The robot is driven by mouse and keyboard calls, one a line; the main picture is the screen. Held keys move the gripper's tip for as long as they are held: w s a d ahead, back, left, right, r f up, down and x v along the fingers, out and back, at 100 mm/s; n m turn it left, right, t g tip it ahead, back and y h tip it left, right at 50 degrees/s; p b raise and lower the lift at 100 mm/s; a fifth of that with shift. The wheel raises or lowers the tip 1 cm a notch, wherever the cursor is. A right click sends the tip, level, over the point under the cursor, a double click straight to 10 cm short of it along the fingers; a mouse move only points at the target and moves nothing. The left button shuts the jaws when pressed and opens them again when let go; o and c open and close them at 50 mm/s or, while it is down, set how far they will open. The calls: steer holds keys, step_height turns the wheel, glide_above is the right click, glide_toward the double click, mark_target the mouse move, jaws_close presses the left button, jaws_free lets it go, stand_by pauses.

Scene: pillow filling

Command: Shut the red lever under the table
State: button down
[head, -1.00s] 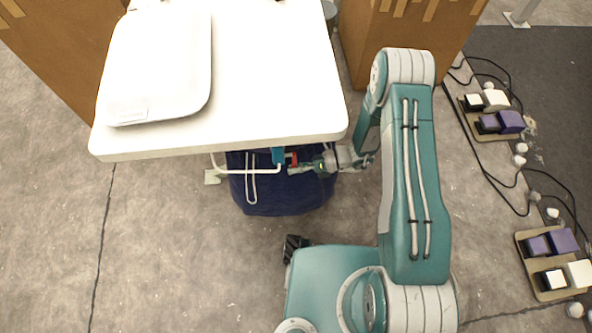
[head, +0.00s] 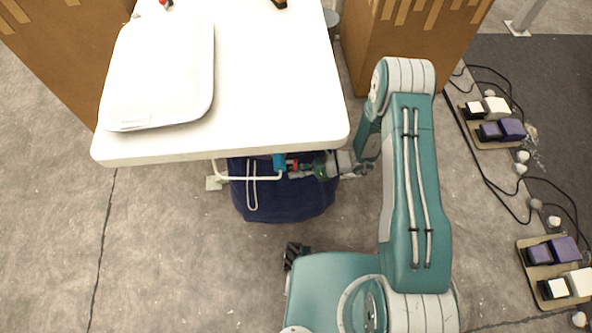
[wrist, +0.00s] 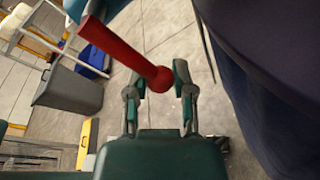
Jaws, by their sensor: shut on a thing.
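The red lever (wrist: 124,54) runs from the upper left into my gripper (wrist: 159,80) in the wrist view, with its round knob end between the two fingers. The fingers are shut on the knob. In the head view, my gripper (head: 303,170) is just beyond the white table's (head: 270,90) front edge, beside the small red part of the lever (head: 294,165). A blue fitting (head: 279,162) sits left of the lever. The rest of the lever mechanism is hidden under the table in the head view.
A dark blue bag (head: 285,205) hangs below the table edge, close to my gripper; a white tube frame (head: 235,179) is beside it. A white tray (head: 160,75) lies on the table. Cardboard boxes (head: 400,40) stand behind. Pedals and cables lie on the right floor.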

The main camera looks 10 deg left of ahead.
steer(key=c, duration=0.6)
jaws_free()
steer(key=shift+w, duration=0.15)
steer(key=shift+c, duration=0.2)
steer(key=shift+o, duration=1)
steer(key=shift+a, duration=0.15)
steer(key=v, duration=1.2)
